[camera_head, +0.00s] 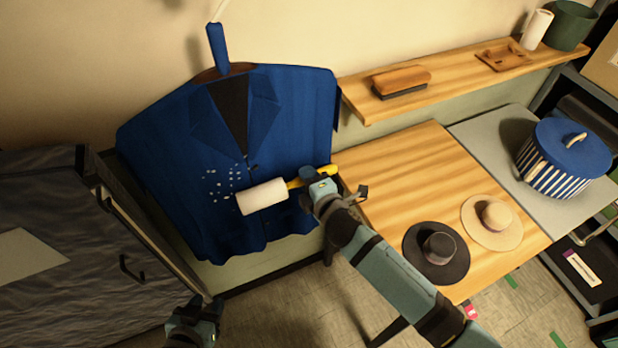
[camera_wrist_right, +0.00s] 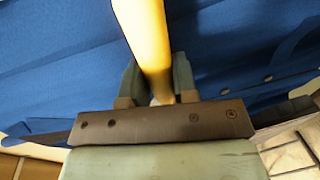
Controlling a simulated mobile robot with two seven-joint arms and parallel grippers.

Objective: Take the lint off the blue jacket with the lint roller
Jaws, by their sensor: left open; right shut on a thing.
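The blue jacket (camera_head: 290,110) hangs on the wall on a hanger, with a dark inside at its neck. White lint specks (camera_head: 214,184) lie in a patch on its front, left of the buttons. The lint roller has a white roll (camera_head: 262,197) and a yellow handle (camera_head: 326,171). My right gripper (camera_head: 312,178) is shut on the handle, and the roll is at the jacket front, just right of the specks; I cannot tell if it touches. The right wrist view shows the yellow handle (camera_wrist_right: 150,40) between the fingers, blue cloth behind. My left gripper (camera_head: 192,322) is low at the bottom edge, open, away from the jacket.
A wooden table (camera_head: 400,180) at right bears a black hat (camera_head: 436,252) and a straw hat (camera_head: 492,222). A shelf (camera_head: 450,85) above holds a brush (camera_head: 401,81). A striped box (camera_head: 565,158) stands further right. A dark covered cabinet (camera_head: 50,200) stands left.

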